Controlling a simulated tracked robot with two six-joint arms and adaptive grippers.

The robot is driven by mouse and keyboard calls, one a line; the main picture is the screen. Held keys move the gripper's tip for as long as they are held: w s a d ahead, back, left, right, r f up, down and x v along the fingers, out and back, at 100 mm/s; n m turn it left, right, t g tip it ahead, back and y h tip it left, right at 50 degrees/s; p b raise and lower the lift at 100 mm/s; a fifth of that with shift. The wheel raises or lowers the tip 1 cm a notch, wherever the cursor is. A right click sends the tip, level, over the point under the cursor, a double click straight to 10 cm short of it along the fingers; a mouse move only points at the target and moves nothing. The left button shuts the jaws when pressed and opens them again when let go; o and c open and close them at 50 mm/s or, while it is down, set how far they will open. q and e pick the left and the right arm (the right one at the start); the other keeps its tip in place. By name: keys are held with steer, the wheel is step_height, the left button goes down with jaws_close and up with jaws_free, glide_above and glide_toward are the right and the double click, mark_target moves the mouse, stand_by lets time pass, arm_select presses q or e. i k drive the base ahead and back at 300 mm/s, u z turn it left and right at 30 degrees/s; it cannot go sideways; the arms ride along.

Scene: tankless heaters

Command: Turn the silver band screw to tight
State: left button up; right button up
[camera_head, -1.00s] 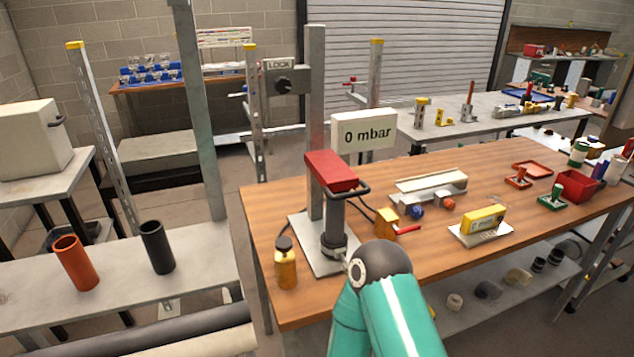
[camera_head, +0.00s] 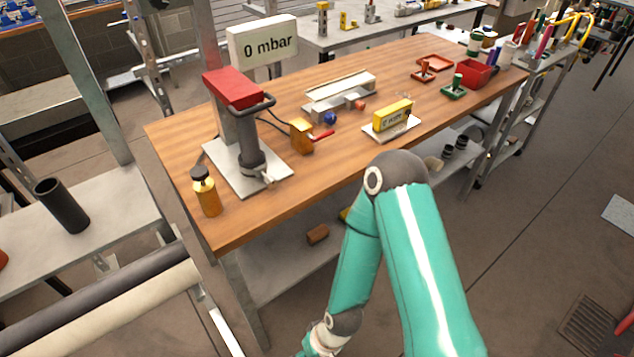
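A test stand with a red box on top of a dark pipe (camera_head: 246,143) stands on a grey plate (camera_head: 221,174) at the left end of the wooden table. A band clamp (camera_head: 252,163) circles the pipe's foot, and a small silver screw (camera_head: 268,177) sticks out at its lower right. Whether it is tight cannot be told. A display (camera_head: 263,42) behind reads "0 mbar". One of my arms, teal, rises from the bottom right of the table's front edge. No gripper fingers show in the head view.
A gold valve block with a red lever (camera_head: 303,136) and a yellow gauge (camera_head: 392,115) stand to the right. The wooden table (camera_head: 260,222) has bare surface along its front edge.

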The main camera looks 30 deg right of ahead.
mark_target(271, 182)
steer(key=u, duration=0.1)
steer(key=k, duration=1.05)
steer(key=z, duration=0.55)
steer(key=i, duration=1)
steer(key=u, duration=0.05)
